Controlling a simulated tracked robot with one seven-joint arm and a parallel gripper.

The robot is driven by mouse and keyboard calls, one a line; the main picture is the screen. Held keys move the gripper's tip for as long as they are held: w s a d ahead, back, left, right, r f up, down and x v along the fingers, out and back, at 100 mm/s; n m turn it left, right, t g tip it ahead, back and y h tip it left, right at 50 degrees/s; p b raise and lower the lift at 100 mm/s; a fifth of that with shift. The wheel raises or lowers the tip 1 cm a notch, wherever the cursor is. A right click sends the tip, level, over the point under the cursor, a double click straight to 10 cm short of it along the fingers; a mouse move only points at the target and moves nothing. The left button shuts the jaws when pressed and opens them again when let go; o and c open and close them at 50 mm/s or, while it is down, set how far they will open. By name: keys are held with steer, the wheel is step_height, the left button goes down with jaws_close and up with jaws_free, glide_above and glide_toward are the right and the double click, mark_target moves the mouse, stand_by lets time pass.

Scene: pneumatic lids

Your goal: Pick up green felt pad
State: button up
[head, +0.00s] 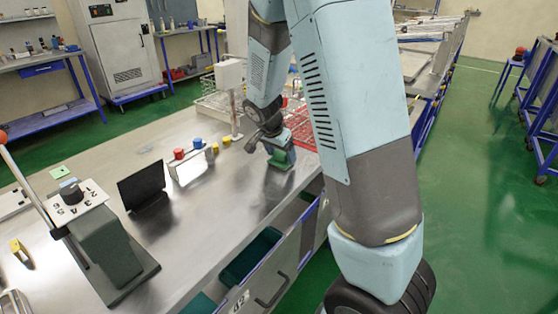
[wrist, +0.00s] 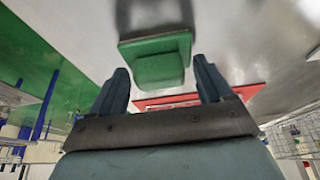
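A green pad-like block (head: 281,163) sits on the steel bench near its front edge, directly below my gripper (head: 280,150). In the wrist view the green block (wrist: 157,68) shows a wider flat part and a narrower raised part. It lies just beyond and between the fingertips of my gripper (wrist: 162,66). The two dark fingers are spread apart, with a visible gap to the block on each side. The gripper looks open and empty. My arm hides part of the bench around it in the head view.
A red grid tray (head: 303,130) lies close behind my gripper. A small stand with red and blue knobs (head: 189,165), a black panel (head: 143,186) and a dark green device (head: 107,249) stand to the left. The bench between the panel and my gripper is clear.

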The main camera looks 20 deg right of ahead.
mark_target(281, 152)
steer(key=shift+c, duration=0.9)
steer(key=shift+r, duration=0.55)
step_height(281, 152, up, 2)
steer(key=shift+s+r, duration=0.1)
steer(key=shift+r, duration=0.15)
steer(key=s+d+r, duration=0.4)
steer(key=s+r, duration=0.5)
steer(key=s, duration=0.4)
steer(key=shift+s+r, duration=0.15)
steer(key=shift+r, duration=0.1)
